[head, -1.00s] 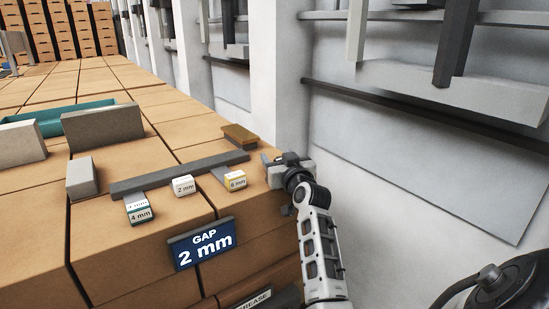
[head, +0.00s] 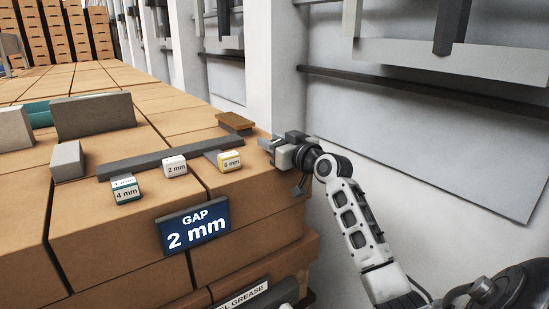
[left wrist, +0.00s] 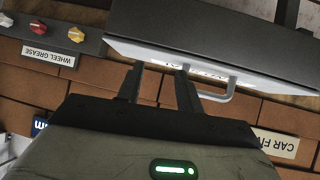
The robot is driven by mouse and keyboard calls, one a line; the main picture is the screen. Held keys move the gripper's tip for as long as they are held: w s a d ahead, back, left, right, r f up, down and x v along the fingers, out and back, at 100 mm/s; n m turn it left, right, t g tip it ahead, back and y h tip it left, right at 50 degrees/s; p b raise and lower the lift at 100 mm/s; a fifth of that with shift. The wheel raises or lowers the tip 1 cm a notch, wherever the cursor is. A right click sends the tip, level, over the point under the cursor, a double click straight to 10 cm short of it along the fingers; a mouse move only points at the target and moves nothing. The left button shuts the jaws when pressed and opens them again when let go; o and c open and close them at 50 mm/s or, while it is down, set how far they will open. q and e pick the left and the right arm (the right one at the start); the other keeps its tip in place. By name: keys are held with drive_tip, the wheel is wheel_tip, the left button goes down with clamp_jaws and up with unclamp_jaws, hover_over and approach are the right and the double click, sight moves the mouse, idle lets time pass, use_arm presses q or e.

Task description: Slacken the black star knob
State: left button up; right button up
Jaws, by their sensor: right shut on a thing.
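In the head view my right gripper (head: 282,157) is at the right end of the brick stack, beside the grey bar (head: 175,158) with the gap blocks. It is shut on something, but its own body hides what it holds. I cannot make out the black star knob in either view. The blue sign (head: 194,227) reads GAP 2 mm. My left gripper (left wrist: 158,82) shows in the left wrist view, its two fingers apart with nothing between them. They point at a dark box with a pale handle (left wrist: 212,94).
Small blocks marked 4 mm (head: 126,190), 2 mm (head: 175,166) and 6 mm (head: 229,161) lie along the bar. A brown block (head: 235,122) sits behind its right end. A white wall (head: 420,150) stands close on the right. Red (left wrist: 37,27) and yellow (left wrist: 76,34) knobs sit by a WHEEL GREASE label.

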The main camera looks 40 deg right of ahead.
drive_tip(key=shift+r+n+y+b, duration=0.1)
drive_tip(key=shift+n+y+b, duration=0.45)
drive_tip(key=shift+y, duration=0.25)
drive_tip(key=o, duration=1)
drive_tip(key=shift+c, duration=0.2)
drive_tip(key=shift+r, duration=0.2)
wheel_tip(320, 180, up, 3)
drive_tip(key=shift+f, duration=0.2)
drive_tip(key=s+a+r, duration=0.9)
drive_tip(key=s+r, duration=0.1)
drive_tip(key=s, duration=0.1)
drive_tip(key=shift+b, duration=0.3)
